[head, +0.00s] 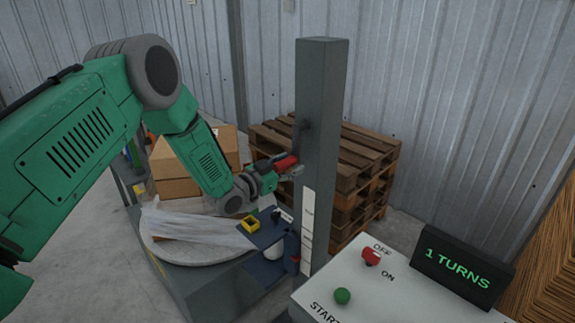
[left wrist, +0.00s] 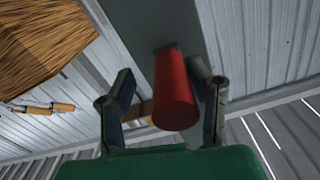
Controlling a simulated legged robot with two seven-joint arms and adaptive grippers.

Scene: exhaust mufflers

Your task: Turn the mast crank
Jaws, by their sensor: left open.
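The mast is a grey square post (head: 320,120) standing upright in the middle of the head view. The crank's red handle (head: 286,161) sticks out from the mast's left side. In the left wrist view, the red handle (left wrist: 174,92) is a cylinder pointing toward the camera. My left gripper (head: 288,170) is at the handle, with its arm coming in from the left. Its two fingers are open, one on each side of the handle. I cannot tell whether either finger touches it. The crank arm is mostly hidden. My right gripper is not in view.
A control box (head: 385,295) with a red knob (head: 371,256), a green button (head: 342,296) and a display (head: 462,270) reading "1 TURNS" stands front right. A round turntable (head: 205,250) carries a carton (head: 175,170) and film. Wooden pallets (head: 375,190) are stacked behind the mast.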

